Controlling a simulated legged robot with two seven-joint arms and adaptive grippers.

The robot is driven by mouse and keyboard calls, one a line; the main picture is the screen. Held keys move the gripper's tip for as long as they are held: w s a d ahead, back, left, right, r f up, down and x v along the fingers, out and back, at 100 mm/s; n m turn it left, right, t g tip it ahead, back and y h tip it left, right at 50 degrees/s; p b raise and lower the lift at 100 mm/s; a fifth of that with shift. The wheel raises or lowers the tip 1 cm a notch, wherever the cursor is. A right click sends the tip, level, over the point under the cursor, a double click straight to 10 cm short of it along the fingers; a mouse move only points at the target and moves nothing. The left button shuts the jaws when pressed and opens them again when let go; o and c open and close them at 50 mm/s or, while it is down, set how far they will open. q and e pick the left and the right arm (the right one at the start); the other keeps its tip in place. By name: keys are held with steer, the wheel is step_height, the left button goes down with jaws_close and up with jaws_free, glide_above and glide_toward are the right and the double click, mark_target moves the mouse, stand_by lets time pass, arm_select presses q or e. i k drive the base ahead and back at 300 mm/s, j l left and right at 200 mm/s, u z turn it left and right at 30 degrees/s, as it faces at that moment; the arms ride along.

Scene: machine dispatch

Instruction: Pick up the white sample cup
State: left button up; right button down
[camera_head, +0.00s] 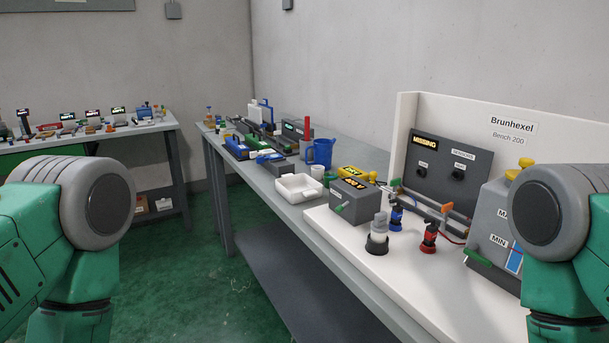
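A small white cup (317,172) stands upright on the long grey bench, just behind and right of a white tray (285,193). It is small in the head view, and I cannot see whether anything is in it. A blue jug (321,153) stands close behind it. Neither of my grippers is in view. Only green and grey links of my two arms show, at the left and right edges, well apart from the cup.
Right of the cup are a grey box (346,207) and a white Brunhexel bench unit (460,110) with red and blue valves on its base. The bench (335,265) has a bare front edge. Green floor (200,270) is clear on the left. Another table stands at back left.

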mark_target(318, 173)
steer(key=z, duration=3.85)
steer(key=u, duration=3.85)
steer(key=i+j, duration=0.45)
steer(key=j, duration=0.25)
